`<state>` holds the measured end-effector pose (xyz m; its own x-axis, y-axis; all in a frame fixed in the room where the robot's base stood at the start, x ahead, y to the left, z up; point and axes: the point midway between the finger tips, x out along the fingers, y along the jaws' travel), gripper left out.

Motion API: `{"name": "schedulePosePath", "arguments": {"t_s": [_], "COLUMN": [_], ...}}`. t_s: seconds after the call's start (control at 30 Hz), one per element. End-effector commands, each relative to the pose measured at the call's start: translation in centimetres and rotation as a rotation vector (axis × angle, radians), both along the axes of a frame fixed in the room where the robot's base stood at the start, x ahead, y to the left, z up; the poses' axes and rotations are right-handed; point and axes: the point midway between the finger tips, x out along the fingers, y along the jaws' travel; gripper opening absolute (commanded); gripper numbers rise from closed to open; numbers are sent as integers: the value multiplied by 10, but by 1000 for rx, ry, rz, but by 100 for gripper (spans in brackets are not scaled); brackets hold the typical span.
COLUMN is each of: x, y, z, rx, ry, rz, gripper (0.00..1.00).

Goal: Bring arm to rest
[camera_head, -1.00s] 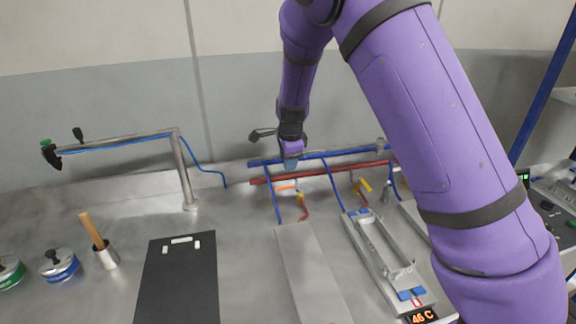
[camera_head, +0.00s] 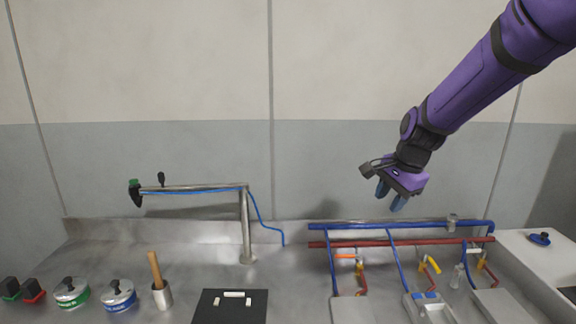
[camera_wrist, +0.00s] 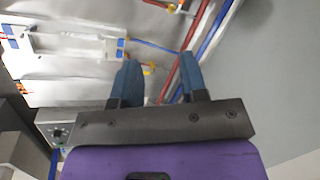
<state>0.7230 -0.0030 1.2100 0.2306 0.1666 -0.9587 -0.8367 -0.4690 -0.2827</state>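My gripper (camera_head: 392,200) is in the air above the blue and red pipes at the back of the metal bench, at the right of the head view. Its two blue fingers stand apart with nothing between them. In the wrist view my gripper (camera_wrist: 160,75) also shows its fingers apart and empty, with the bench and pipes beyond. My purple arm reaches in from the upper right.
The blue pipe (camera_head: 400,225) and red pipe (camera_head: 400,243) run along the back below my gripper. A metal post with a horizontal arm (camera_head: 246,225) stands mid-bench. A black board (camera_head: 230,312), a cup with a wooden handle (camera_head: 162,296) and lidded tins (camera_head: 118,297) sit in front.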

Motion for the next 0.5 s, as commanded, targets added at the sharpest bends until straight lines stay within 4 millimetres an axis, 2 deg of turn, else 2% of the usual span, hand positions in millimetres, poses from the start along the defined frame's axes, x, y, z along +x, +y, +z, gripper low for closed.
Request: {"name": "schedulePosePath", "arguments": {"t_s": [0.03,0.2,0.5], "x": [-12,-55,-136], "y": [-5,-19,-40], "z": [13,47,90], "rx": [0,-25,-124], "ry": [-20,-77,-184], "rz": [39,195,468], "gripper": [40,40,40]}}
